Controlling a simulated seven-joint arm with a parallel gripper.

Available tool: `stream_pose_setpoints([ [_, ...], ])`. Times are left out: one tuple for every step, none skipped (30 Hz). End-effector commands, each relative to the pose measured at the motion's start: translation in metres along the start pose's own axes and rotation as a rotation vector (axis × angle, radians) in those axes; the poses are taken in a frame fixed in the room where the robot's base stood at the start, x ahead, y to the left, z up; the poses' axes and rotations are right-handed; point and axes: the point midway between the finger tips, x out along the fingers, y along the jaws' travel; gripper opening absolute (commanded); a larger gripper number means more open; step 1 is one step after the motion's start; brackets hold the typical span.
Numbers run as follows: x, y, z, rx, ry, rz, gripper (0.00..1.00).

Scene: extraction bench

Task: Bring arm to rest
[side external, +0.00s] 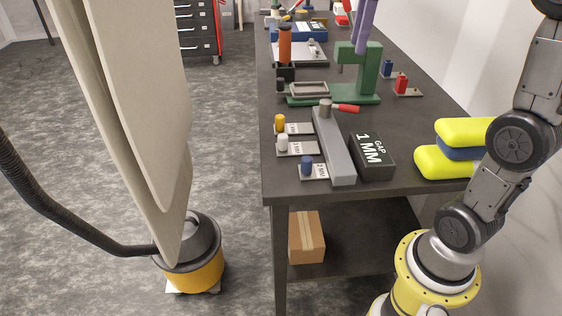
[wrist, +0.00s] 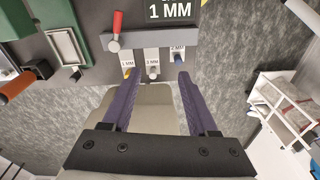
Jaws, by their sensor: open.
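My gripper (wrist: 157,75) is open in the wrist view, with its two long purple fingers spread apart. No held object shows between the fingertips, which point toward the bench's edge. In the side view, purple fingers (side external: 363,40) hang in from the top above the green stand (side external: 362,80); the rest of the gripper is out of frame. The labelled plates with yellow (side external: 280,123), white (side external: 283,143) and blue (side external: 306,165) knobs lie by the grey bar (side external: 333,150). A red-handled tool (side external: 345,108) rests at the bar's far end.
The dark bench (side external: 420,135) also carries a black GAP 1 MM block (side external: 372,157), yellow and blue pads (side external: 450,160) and an orange cylinder (side external: 285,45). A large beige slab (side external: 135,80) fills the left foreground, before a yellow-black vacuum (side external: 195,265). A carton (side external: 306,240) sits below the bench.

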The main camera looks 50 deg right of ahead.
Motion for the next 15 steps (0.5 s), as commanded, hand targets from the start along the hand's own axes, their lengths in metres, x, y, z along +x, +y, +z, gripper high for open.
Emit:
stream_pose_setpoints([
  [0.0,-0.024,0.003,-0.009,0.015,0.025,0.59],
  [0.001,-0.035,0.005,-0.007,0.025,0.04,0.59],
  [0.004,-0.05,0.009,0.0,0.039,0.06,0.59],
  [0.007,-0.06,0.012,0.008,0.051,0.075,0.59],
  [0.011,-0.07,0.016,0.018,0.063,0.09,0.59],
  [0.017,-0.083,0.021,0.032,0.081,0.108,0.59],
  [0.022,-0.092,0.025,0.045,0.096,0.122,0.59],
  [0.028,-0.101,0.029,0.06,0.111,0.134,0.59],
  [0.037,-0.111,0.035,0.083,0.132,0.149,0.59],
  [0.044,-0.118,0.04,0.101,0.149,0.16,0.59],
  [0.051,-0.124,0.044,0.121,0.166,0.169,0.59],
  [0.062,-0.132,0.051,0.149,0.188,0.181,0.59],
  [0.07,-0.137,0.055,0.173,0.206,0.189,0.59],
  [0.079,-0.142,0.059,0.198,0.223,0.195,0.59],
  [0.091,-0.147,0.065,0.234,0.247,0.203,0.59],
])
